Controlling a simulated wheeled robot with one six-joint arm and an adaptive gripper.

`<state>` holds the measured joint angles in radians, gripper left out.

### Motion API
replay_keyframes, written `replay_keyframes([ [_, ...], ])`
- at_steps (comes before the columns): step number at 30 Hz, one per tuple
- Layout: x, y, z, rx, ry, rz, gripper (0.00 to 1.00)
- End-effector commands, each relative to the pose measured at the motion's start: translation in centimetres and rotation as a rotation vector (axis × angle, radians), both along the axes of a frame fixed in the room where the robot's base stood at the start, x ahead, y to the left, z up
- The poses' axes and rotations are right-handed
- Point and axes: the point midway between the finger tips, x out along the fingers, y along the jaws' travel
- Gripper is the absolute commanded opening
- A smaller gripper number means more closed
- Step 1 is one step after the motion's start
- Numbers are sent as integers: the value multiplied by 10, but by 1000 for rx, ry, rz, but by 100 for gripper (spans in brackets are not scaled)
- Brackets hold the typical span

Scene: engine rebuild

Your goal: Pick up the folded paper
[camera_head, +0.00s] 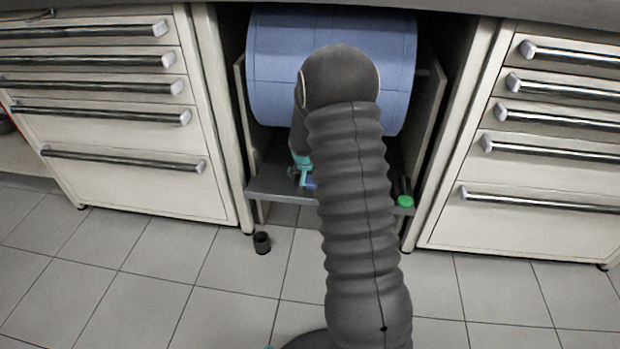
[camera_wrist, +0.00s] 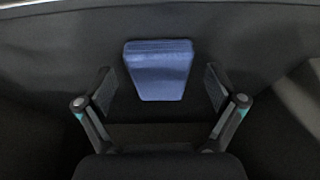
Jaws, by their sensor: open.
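The folded paper (camera_wrist: 160,72) is a blue, flat-looking piece in the middle of the wrist view, wider at its far edge. My gripper (camera_wrist: 159,84) is open, with one finger on each side of the paper and a gap to each; whether it is at the paper's height I cannot tell. In the head view my gripper (camera_head: 301,174) shows only in part beside my arm, over the low grey shelf (camera_head: 270,188). A small bit of the blue paper (camera_head: 309,183) shows there; the rest is hidden by my arm.
A large blue roll (camera_head: 275,70) hangs above the shelf. Drawer cabinets (camera_head: 130,130) (camera_head: 540,190) stand at both sides. A green-capped item (camera_head: 405,201) is at the shelf's right end. A small black cup (camera_head: 262,243) stands on the tiled floor.

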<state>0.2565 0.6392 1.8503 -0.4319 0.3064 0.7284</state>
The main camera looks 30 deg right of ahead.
Motion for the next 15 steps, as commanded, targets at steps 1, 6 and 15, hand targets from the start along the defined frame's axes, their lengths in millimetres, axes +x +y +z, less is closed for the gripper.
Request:
replay_keyframes([
  [1, 1, -1, -3, 0, 0, 0, 94],
  [6, 1, -1, -4, 0, 0, 0, 94],
  [15, 1, -1, -4, 0, 0, 0, 41],
])
